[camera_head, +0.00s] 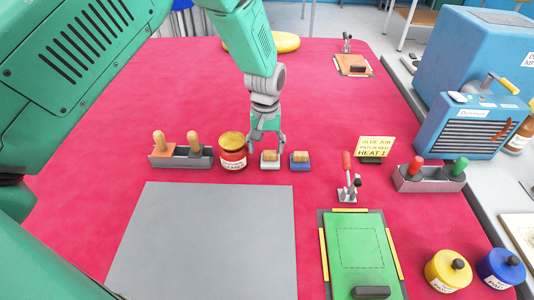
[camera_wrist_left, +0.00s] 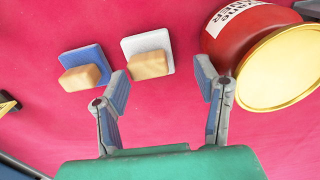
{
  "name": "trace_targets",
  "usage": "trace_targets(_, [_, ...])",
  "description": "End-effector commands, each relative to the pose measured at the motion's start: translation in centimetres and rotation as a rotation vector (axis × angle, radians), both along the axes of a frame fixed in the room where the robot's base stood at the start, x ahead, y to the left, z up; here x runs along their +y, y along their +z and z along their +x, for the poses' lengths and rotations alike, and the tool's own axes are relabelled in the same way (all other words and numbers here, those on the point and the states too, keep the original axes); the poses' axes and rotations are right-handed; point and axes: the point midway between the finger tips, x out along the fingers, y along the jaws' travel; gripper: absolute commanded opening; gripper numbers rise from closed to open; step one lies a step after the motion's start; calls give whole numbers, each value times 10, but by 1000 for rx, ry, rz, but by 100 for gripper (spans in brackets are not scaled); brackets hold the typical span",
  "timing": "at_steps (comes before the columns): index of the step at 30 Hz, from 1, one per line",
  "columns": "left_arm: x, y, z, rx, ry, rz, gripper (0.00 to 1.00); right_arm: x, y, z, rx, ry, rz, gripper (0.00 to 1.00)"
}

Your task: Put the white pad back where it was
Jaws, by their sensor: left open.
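The white pad (camera_head: 270,165) has a wooden block handle and sits on the red table top, between a red jar with a gold lid and a blue pad (camera_head: 300,165). It also shows in the left wrist view (camera_wrist_left: 158,42), with the blue pad (camera_wrist_left: 83,53) to its left. My left gripper (camera_head: 267,142) is over the white pad. In the wrist view its two fingers (camera_wrist_left: 165,88) are spread and empty, with the pad just beyond the gap. I cannot tell how high the tips are. My right gripper is not in view.
The red jar (camera_head: 232,152) stands close to the left finger side. A holder with two wooden-handled tools (camera_head: 181,159) is left of it. A grey sheet (camera_head: 205,240) lies in front, and a green board (camera_head: 358,250) with a clamp lies right.

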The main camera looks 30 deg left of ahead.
Motion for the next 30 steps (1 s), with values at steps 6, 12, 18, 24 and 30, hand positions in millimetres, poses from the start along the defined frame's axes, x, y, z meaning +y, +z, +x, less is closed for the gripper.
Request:
trace_targets(6, [-2, 52, 1, -5, -1, 2, 57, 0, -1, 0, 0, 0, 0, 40])
trace_targets(12, [0, 81, 2, -2, -1, 0, 57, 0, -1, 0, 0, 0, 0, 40])
trace_targets(18, [1, 91, 1, 0, 0, -1, 57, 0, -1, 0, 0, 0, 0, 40])
trace_targets(24, [0, 92, 1, 0, 0, -1, 57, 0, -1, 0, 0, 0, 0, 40])
trace_targets(30, [0, 92, 1, 0, -1, 0, 57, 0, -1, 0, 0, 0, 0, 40])
